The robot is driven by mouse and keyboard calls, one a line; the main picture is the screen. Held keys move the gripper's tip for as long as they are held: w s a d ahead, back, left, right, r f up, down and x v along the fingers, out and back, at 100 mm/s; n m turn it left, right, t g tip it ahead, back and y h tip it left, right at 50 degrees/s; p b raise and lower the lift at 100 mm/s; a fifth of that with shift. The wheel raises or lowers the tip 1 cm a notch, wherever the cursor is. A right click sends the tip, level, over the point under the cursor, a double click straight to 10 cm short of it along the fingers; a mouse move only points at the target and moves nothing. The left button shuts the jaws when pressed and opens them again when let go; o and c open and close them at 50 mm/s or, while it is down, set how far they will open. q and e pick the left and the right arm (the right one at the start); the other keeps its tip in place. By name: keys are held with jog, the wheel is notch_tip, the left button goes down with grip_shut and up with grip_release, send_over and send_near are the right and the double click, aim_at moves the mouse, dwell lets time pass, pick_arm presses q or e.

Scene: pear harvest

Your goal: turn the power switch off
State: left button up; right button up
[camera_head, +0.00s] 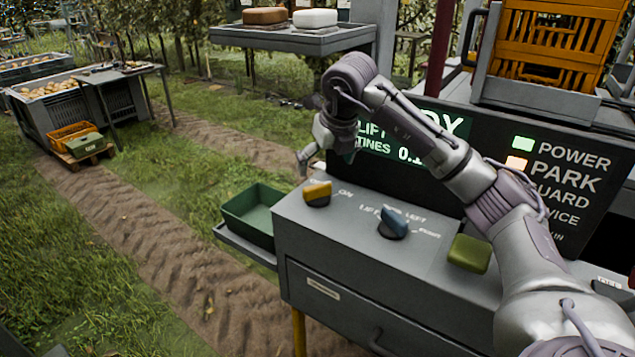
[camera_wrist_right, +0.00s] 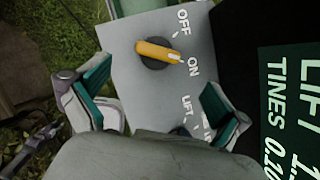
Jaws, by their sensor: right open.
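The power switch is an orange-yellow rotary knob (camera_head: 317,193) on the left end of the grey console top (camera_head: 345,235). In the right wrist view the knob (camera_wrist_right: 156,52) shows OFF and ON labels beside it, and its white-marked end points at ON. My right gripper (camera_head: 308,160) hangs above and near the knob, partly hidden by its own arm. In the wrist view its two teal-padded fingers (camera_wrist_right: 156,90) are spread wide and empty, with the knob ahead of the gap, apart from both. My left gripper is not in view.
A blue knob (camera_head: 393,223) labelled LIFT and an olive button (camera_head: 469,253) sit right of the switch. Behind stands a dark display (camera_head: 560,190) with a green lamp (camera_head: 522,143) by POWER. A green tray (camera_head: 255,212) adjoins the console's left side.

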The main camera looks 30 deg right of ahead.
aim_at(318, 186)
jog(key=x, duration=0.6)
jog(key=shift+w+a+p, duration=0.1)
jog(key=shift+p, duration=0.3)
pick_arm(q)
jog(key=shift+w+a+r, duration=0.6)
pick_arm(e)
jog(key=shift+w+f, duration=0.25)
jog(key=shift+f, duration=0.4)
jog(key=c, duration=1.2)
jog(key=shift+o, duration=0.2)
